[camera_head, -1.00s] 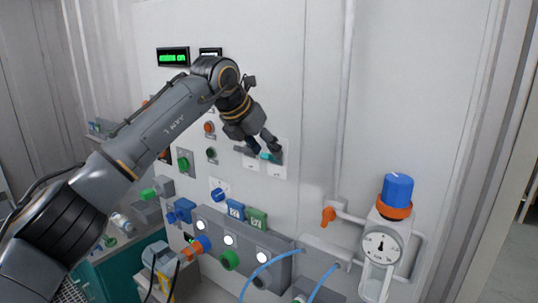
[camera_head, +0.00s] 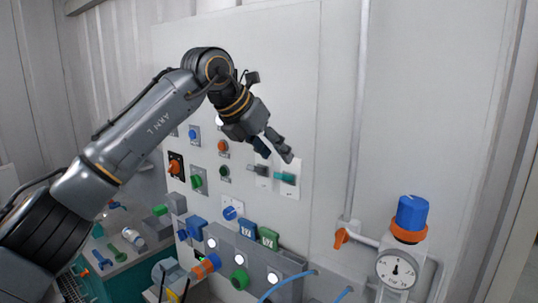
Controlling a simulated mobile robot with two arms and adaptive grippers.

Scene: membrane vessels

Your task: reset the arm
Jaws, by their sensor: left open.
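My left arm (camera_head: 150,120) comes in from the left and reaches across the front of the pale control panel (camera_head: 285,60). Its left gripper (camera_head: 275,150) points down and to the right, open, with nothing seen between its fingers. It is just above a teal-handled switch (camera_head: 287,179) and a dark-handled switch (camera_head: 261,170) on white plates. The gripper appears apart from both. My right gripper is not in view. The arm hides the upper left part of the panel.
Lower on the panel are a green knob (camera_head: 197,181), an orange knob (camera_head: 175,167) and a grey connector box (camera_head: 250,258). A gauge (camera_head: 396,271) with a blue-capped valve (camera_head: 411,212) stands at the right. Blue hoses run below. The upper right panel is clear.

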